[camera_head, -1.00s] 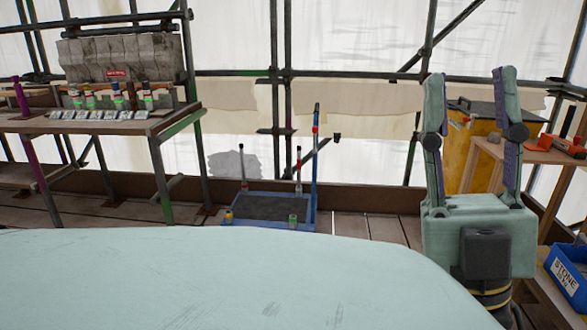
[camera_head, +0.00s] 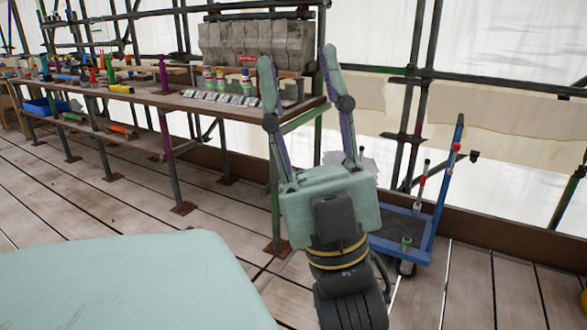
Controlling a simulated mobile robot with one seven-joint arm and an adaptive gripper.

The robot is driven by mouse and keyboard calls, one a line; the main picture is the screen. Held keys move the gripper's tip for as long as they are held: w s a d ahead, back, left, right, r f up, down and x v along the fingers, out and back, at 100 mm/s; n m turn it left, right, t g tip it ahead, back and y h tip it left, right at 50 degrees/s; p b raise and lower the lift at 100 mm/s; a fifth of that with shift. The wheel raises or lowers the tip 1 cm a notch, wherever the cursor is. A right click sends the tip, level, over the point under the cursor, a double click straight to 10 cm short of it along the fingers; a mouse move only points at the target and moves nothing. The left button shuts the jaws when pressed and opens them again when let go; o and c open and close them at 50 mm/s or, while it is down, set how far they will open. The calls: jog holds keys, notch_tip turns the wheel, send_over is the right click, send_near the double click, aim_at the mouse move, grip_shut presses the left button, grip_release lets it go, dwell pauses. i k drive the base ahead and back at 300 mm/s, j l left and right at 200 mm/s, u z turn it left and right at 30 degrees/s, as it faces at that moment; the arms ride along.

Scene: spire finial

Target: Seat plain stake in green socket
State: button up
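My gripper (camera_head: 298,62) points upward at the middle of the view, its two fingers wide apart with nothing between them. A blue trolley (camera_head: 392,252) with a dark deck stands right of it, partly hidden by my gripper. A small green cylinder (camera_head: 406,243) sits on the deck; I cannot tell whether it is the green socket. A slim post with red and white bands (camera_head: 421,186) stands upright at the trolley. Several short upright pieces with coloured bands (camera_head: 221,79) stand on the bench (camera_head: 160,98) below a grey stone block. I cannot tell which piece is the plain stake.
The grey stone block (camera_head: 255,45) has a red label. A row of small grey blocks (camera_head: 220,97) lies along the bench front. Tools and a blue bin (camera_head: 45,106) are at far left. Scaffold poles (camera_head: 412,95) rise behind the trolley. Plank floor (camera_head: 95,205) is clear at left.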

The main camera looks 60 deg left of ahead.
aim_at(408, 236)
jog(key=i+j+u, duration=0.2)
jog(key=u, duration=0.25)
jog(key=i+j+u, duration=0.15)
jog(key=u, duration=0.3)
jog(key=i+u, duration=0.55)
jog(key=i, duration=0.35)
jog(key=i+l+u, duration=0.15)
jog(key=i, duration=0.35)
